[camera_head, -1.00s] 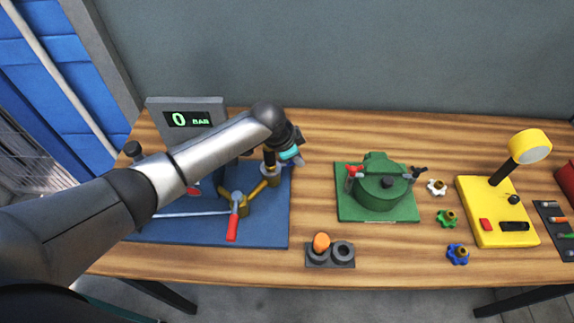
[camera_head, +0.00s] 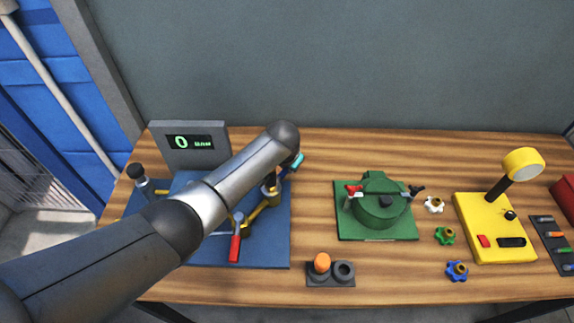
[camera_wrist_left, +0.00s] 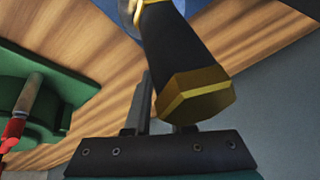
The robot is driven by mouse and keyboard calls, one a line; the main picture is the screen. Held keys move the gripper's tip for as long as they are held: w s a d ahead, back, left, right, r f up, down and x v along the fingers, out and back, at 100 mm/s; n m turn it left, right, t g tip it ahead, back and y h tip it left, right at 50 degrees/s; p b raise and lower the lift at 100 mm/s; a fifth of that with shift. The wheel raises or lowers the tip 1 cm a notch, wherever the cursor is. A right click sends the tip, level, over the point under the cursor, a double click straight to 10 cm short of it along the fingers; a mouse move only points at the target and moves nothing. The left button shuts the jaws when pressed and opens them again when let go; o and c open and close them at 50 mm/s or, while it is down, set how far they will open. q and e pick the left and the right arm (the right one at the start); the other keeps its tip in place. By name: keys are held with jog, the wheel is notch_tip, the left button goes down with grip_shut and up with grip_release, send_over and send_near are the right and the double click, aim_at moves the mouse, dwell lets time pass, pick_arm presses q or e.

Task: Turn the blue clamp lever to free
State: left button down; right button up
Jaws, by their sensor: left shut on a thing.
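My left gripper (camera_head: 291,167) is at the right edge of the blue board (camera_head: 268,250), beside the brass piping (camera_head: 250,215). In the left wrist view my left gripper (camera_wrist_left: 150,105) is shut on a black fitting with a brass hexagonal end (camera_wrist_left: 190,60). Its far finger is partly hidden by the fitting. A brass and silver ring shows at the fitting's other end. I cannot make out a blue clamp lever clearly; my arm and hand cover part of the board. My right gripper is not in view.
A red-handled lever (camera_head: 235,248) and a gauge reading 0 (camera_head: 187,143) are on the board. To the right stand a green lidded housing (camera_head: 380,209), a twin-socket block (camera_head: 331,281), coloured knobs and a yellow device (camera_head: 490,236). Bare wood separates them.

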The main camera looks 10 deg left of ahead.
pick_arm(q)
jog(key=shift+a, duration=0.1)
dwell(0.3)
jog(key=c, duration=0.8)
grip_release()
jog(key=shift+o, duration=0.2)
jog(key=shift+r, duration=0.1)
jog(key=shift+r, duration=0.2)
jog(key=p+v, duration=0.3)
jog(key=v, duration=1.1)
jog(key=shift+s+r, duration=0.25)
jog(key=shift+f, duration=0.1)
